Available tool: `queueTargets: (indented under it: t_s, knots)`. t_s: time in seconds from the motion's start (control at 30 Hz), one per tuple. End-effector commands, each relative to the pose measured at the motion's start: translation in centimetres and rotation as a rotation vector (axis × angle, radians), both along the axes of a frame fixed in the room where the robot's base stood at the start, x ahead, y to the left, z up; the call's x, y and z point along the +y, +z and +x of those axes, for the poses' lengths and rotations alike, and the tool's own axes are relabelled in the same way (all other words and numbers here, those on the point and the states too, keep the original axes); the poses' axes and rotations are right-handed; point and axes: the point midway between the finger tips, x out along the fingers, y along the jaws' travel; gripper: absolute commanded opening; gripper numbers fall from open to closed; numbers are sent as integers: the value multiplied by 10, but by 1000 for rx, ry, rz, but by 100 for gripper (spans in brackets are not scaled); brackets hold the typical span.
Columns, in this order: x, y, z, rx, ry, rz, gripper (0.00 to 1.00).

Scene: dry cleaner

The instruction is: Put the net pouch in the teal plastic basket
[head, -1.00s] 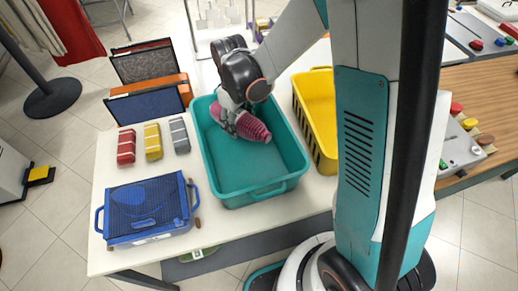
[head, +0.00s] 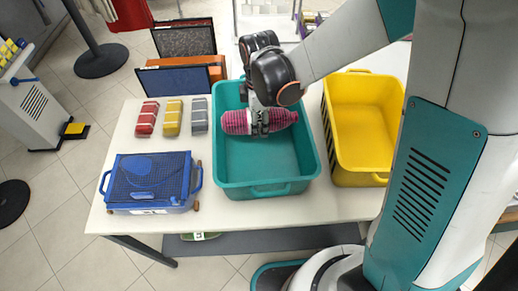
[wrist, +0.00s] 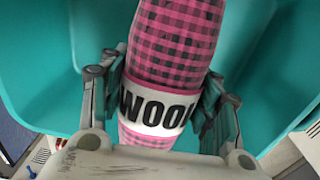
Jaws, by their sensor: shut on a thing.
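The net pouch (head: 236,122) is a pink and black checked roll with a white band lettered "WOO", part of the word hidden. It shows large in the wrist view (wrist: 178,45). My gripper (head: 260,124) is shut on it around the white band, with a finger on each side (wrist: 158,100). The teal plastic basket (head: 268,188) stands on the white table. The pouch lies crosswise over the far part of the basket, within its outline in the head view. I cannot tell whether it touches the basket floor. Teal walls surround it in the wrist view (wrist: 35,75).
A yellow basket (head: 365,120) stands to the right of the teal one. A blue mesh-topped case (head: 150,182) and red, yellow and grey blocks (head: 172,118) lie to the left. Dark framed panels (head: 185,38) stand behind. The white table (head: 235,215) is bare along its front.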

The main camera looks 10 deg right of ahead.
Motion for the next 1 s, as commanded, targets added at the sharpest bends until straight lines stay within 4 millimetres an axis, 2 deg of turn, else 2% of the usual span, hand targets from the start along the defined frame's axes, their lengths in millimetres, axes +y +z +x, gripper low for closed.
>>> queueTargets:
  t_s: [0.03, 0.1, 0.3, 0.57, 0.83, 1.0]
  knots:
    - [0, -18, 0, 0, 0, 0, 24]
    - [0, -33, 0, 0, -1, 0, 24]
    - [0, -67, 0, 0, -1, 0, 24]
    - [0, -80, 0, 0, -1, 0, 24]
    - [0, -116, 0, 0, -1, 0, 24]
    - [0, -118, 0, 0, -1, 0, 24]
